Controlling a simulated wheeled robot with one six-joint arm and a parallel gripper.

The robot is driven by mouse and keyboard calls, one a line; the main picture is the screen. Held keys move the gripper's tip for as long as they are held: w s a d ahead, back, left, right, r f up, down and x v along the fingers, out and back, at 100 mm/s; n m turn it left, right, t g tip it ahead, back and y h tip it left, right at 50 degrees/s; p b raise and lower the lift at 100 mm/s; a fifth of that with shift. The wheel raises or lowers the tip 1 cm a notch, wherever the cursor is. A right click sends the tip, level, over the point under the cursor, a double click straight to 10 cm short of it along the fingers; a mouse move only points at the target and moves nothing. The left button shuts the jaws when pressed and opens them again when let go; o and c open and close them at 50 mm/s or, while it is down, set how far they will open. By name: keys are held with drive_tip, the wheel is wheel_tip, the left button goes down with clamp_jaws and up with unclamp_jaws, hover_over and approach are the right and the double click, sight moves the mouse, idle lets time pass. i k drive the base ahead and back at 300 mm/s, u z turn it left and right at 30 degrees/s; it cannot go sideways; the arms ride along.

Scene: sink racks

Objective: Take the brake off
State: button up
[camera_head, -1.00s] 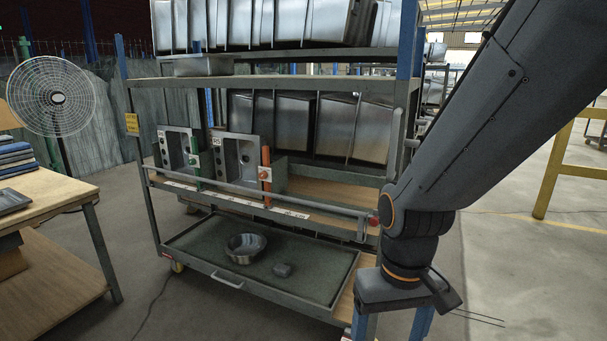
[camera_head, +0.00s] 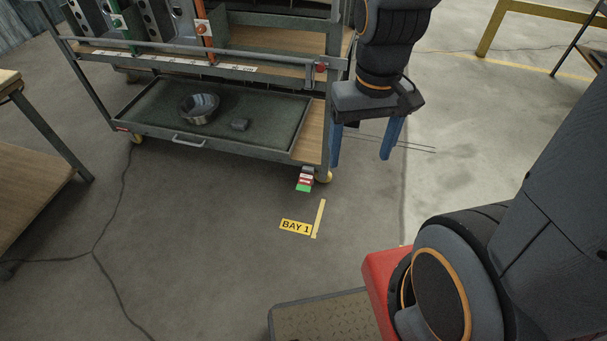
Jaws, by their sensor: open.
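The cart (camera_head: 318,130) is a grey steel rack on casters with yellow wheels. Its brake pedal (camera_head: 304,182) is at the lower front right corner, by the right front caster (camera_head: 324,176). The pedal shows grey, white, red and green bands; I cannot tell its exact tilt. My gripper (camera_head: 363,152) points down with two blue fingers spread apart and nothing between them. It appears above and to the right of the pedal in the picture, apart from it.
A red-tipped rail (camera_head: 220,66) crosses the cart's front. A yellow BAY 1 floor label (camera_head: 296,227) lies on clear floor. A wooden table (camera_head: 30,180) stands at left; a cable runs nearby.

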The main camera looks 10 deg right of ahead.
sight(305, 184)
drive_tip(key=k, duration=1.1)
drive_tip(key=z, duration=0.75)
drive_tip(key=i, duration=1.05)
drive_tip(key=u, duration=0.55)
